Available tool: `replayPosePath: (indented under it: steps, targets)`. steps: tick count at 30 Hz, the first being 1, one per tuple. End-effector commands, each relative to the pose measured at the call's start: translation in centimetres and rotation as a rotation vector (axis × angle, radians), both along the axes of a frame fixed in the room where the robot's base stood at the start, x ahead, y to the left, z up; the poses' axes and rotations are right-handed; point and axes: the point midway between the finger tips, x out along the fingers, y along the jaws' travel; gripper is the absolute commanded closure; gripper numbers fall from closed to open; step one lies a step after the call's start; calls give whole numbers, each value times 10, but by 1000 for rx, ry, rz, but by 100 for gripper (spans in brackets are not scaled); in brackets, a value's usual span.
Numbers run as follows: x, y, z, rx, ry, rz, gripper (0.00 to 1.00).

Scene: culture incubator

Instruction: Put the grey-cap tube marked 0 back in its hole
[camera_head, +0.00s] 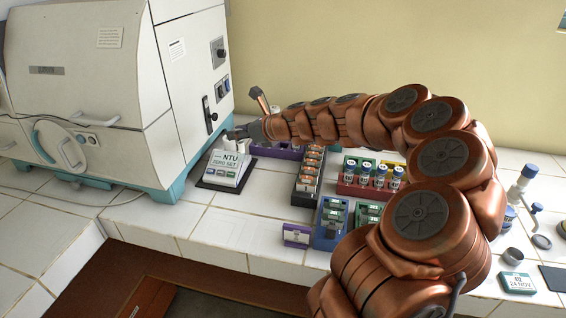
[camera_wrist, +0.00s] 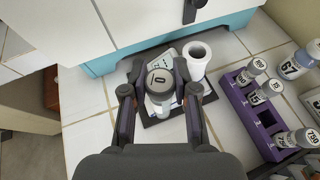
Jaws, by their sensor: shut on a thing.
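The grey-cap tube marked 0 (camera_wrist: 160,82) is between the fingers of my gripper (camera_wrist: 159,88), cap toward the wrist camera. My gripper is shut on it above the NTU meter (camera_head: 228,168), beside a white open cylinder (camera_wrist: 197,55). In the head view my gripper (camera_head: 243,132) is small and the tube's cap is hard to make out. The purple rack (camera_wrist: 239,101) lies to the right in the wrist view. It holds grey-cap tubes and has a dark empty hole (camera_wrist: 267,118) between them. In the head view the arm partly hides this rack (camera_head: 272,152).
The incubator-like cabinet (camera_head: 90,80) stands close on the left. A black rack of orange-topped items (camera_head: 306,180), a red rack (camera_head: 350,189) with vials and a blue rack (camera_head: 326,240) stand right of the meter. Bare tiles lie in front of the meter.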

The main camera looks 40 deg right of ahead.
Motion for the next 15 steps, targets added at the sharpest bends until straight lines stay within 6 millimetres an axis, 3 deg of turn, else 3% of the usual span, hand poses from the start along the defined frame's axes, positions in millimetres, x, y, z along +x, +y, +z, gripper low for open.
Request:
replayPosePath:
  steps: [1, 6, 15]
  targets:
    - [-4, -14, -11, -2, -1, 3, 100]
    - [-20, -49, -22, 0, -6, 37, 100]
    - [-55, -99, -35, -4, -22, 106, 100]
